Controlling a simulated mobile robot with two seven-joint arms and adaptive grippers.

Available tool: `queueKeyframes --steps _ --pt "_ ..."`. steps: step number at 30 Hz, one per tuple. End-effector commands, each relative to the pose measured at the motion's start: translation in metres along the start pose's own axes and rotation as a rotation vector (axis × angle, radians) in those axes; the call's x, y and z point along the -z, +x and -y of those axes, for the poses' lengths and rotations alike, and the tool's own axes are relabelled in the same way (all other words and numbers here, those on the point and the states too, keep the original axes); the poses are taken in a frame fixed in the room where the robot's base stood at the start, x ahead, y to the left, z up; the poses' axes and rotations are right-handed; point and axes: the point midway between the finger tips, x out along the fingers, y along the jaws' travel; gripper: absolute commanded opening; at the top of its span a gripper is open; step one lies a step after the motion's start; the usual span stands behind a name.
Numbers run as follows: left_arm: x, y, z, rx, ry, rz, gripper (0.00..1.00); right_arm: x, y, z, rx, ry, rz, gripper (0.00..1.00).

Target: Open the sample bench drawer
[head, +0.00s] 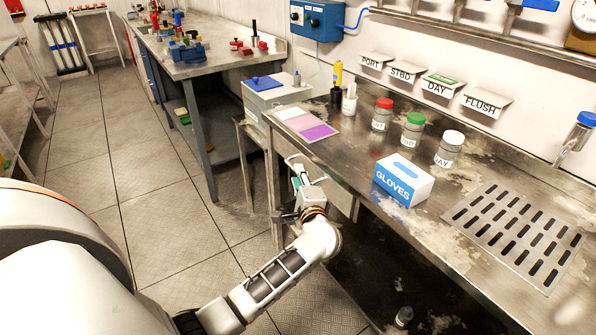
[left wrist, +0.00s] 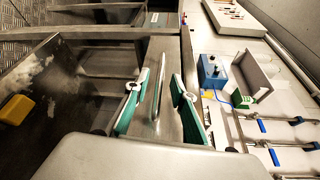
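The sample bench (head: 345,150) is a worn steel counter at the right of the head view. Its drawer front (head: 343,199) shows under the top's edge, partly hidden by my left arm. In the left wrist view, the drawer front (left wrist: 172,58) carries an upright-looking metal bar handle (left wrist: 158,85). My left gripper (head: 300,172) is at the drawer. In the left wrist view, its green-padded fingers (left wrist: 160,90) are spread on either side of the handle, with gaps visible. I cannot tell whether the drawer is fully shut. My right gripper is not in view.
On the bench stand a glove box (head: 403,181), jars with red, green (head: 412,130) and white lids, a coloured mat (head: 307,124) and a drain grate (head: 520,232). Another bench (head: 215,62) stands behind. Floor (head: 150,190) to the left is clear.

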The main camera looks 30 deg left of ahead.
Motion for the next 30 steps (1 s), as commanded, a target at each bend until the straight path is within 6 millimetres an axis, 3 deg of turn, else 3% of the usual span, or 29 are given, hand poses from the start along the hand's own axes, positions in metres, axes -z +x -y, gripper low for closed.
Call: queueKeyframes --steps 6,17,18,21,30 --pt "0.000 0.027 0.001 0.002 0.003 0.001 0.25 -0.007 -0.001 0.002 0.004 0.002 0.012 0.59" --pt "0.000 0.034 0.000 0.000 0.003 0.000 0.25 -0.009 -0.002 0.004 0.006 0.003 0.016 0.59" --pt "0.000 0.034 0.000 0.000 0.003 0.000 0.22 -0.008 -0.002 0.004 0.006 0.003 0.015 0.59" --pt "0.000 0.034 0.000 0.000 0.003 0.000 0.00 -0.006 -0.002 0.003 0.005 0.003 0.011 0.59" --pt "0.001 0.033 -0.001 0.000 0.003 0.000 0.00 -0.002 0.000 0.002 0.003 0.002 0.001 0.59"
